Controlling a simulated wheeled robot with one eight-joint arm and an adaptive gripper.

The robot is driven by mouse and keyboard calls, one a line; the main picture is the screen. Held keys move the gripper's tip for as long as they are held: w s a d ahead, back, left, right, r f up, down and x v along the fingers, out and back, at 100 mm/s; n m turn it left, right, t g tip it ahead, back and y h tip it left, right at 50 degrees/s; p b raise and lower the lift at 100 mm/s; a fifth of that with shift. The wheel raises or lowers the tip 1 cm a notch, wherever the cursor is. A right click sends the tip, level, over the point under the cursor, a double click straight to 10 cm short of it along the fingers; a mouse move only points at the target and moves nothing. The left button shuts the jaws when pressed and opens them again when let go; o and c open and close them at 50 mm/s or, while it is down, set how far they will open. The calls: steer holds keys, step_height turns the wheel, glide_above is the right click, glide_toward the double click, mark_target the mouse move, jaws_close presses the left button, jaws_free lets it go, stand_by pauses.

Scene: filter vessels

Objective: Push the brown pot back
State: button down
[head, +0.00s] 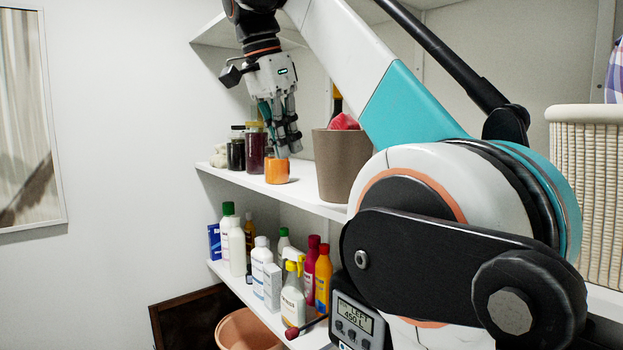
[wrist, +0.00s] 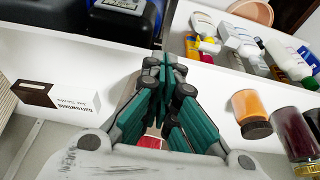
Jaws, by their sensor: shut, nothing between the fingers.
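The brown pot (head: 340,165) stands upright on the upper shelf in the head view, with a red item (head: 345,122) showing at its top. My arm covers part of its right side. My gripper (head: 284,152) is shut and empty, pointing down, just left of the pot in the picture. It appears above and close to a small orange jar (head: 277,172); I cannot tell whether they touch. In the wrist view my gripper (wrist: 165,65) has its fingers together.
Dark jars (head: 254,148) stand left of the orange jar on the upper shelf. Several bottles (head: 292,300) fill the lower shelf. A woven basket (head: 588,190) is at the right. In the wrist view a brown and white box (wrist: 60,97) lies left of the gripper.

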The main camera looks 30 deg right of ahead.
steer(key=d+f, duration=0.4)
steer(key=f, duration=0.1)
steer(key=w+d+f, duration=0.1)
steer(key=d+f, duration=0.1)
steer(key=f, duration=0.1)
steer(key=shift+f+p, duration=0.15)
steer(key=shift+p, duration=0.15)
steer(key=shift+d, duration=0.2)
steer(key=shift+w+d, duration=0.1)
steer(key=shift+d, duration=0.05)
steer(key=w+d+p, duration=0.1)
steer(key=d, duration=0.3)
steer(key=d+p, duration=0.1)
steer(key=d, duration=0.3)
steer(key=w+d+p, duration=0.1)
steer(key=d+p, duration=0.1)
steer(key=d, duration=0.3)
steer(key=shift+w, duration=0.3)
steer(key=shift+d, duration=0.5)
steer(key=shift+a, duration=0.1)
